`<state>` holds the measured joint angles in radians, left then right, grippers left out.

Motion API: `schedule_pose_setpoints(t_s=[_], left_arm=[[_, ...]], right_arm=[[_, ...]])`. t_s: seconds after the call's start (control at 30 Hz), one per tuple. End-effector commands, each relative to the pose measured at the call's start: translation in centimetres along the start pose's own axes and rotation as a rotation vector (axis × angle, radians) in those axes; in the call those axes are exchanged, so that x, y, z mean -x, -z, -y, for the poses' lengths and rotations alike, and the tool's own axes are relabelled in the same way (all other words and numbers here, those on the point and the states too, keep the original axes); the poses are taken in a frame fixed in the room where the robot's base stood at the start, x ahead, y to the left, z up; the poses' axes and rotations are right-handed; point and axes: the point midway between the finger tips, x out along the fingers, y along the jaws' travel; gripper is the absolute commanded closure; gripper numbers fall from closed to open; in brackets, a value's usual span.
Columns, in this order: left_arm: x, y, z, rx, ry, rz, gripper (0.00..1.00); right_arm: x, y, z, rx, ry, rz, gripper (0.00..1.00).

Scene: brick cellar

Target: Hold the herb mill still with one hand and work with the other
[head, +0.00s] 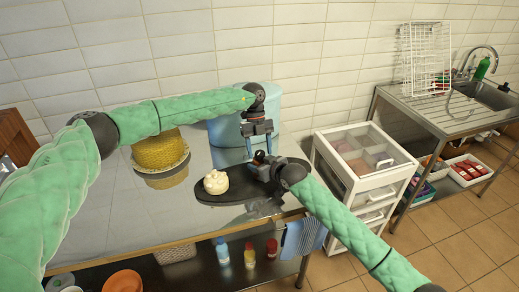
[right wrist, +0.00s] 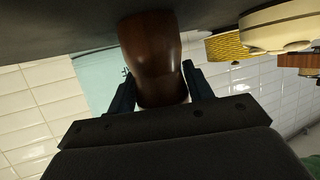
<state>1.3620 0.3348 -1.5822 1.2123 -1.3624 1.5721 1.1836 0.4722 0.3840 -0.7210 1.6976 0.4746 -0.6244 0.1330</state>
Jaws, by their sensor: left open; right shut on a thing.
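The herb mill is a dark brown, waisted wooden piece (right wrist: 158,65) between my right gripper's fingers in the right wrist view. In the head view only its small top (head: 259,156) shows; my right gripper hides the lower part. My right gripper (head: 256,169) comes in low from the right and is shut on the mill; its dark blue fingers (right wrist: 158,88) press its two sides. My left gripper (head: 258,150) points down with its blue fingers apart, just above the mill's top. I cannot tell whether it touches the mill.
A dark oval board (head: 209,196) lies under the mill, with a small cream-topped cake (head: 216,183) left of it. A yellow cake (head: 160,150) on a stand and a light blue bin (head: 222,131) stand behind. A white drawer unit (head: 342,168) is at right. The steel tabletop (head: 120,215) is clear front left.

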Motion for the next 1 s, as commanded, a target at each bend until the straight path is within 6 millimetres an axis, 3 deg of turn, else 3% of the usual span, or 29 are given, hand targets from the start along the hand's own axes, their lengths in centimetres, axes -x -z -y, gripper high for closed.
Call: schedule_pose_setpoints(t_s=[0.27, 0.5, 1.0], left_arm=[[-0.16, -0.01, -0.02, 0.000, 0.000, 0.000, 0.44], [-0.14, -0.02, -0.02, 0.000, 0.000, 0.000, 0.89], [-0.14, -0.03, 0.08, -0.115, -0.050, 0.002, 0.90]], right_arm=[[-0.01, -0.04, -0.01, 0.000, 0.000, 0.001, 0.75], [-0.01, -0.04, -0.01, 0.000, 0.000, 0.000, 0.75], [0.00, -0.04, -0.02, 0.000, 0.000, 0.001, 0.75]])
